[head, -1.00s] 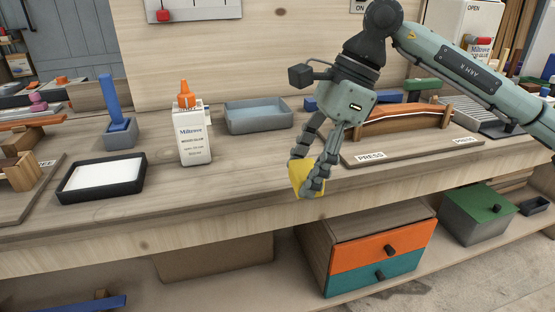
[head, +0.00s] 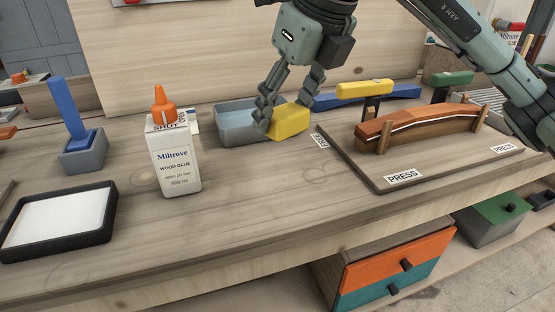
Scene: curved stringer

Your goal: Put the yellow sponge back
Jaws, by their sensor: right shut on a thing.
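The yellow sponge (head: 291,121) is between the fingers of my right gripper (head: 286,122), which is shut on it. The sponge is at the right end of the blue-grey open tray (head: 236,136) and hides part of its rim. I cannot tell whether the sponge touches the tray or is held just above it. The tray sits on the workbench (head: 250,205) and its left part looks empty. My left gripper is not in view.
A white glue bottle (head: 174,165) with an orange cap stands left of the tray. Right of it lies a press board (head: 365,172) with a curved wooden piece (head: 415,126). A yellow-handled tool (head: 364,88) stands behind. A black-rimmed white pad (head: 62,220) lies front left.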

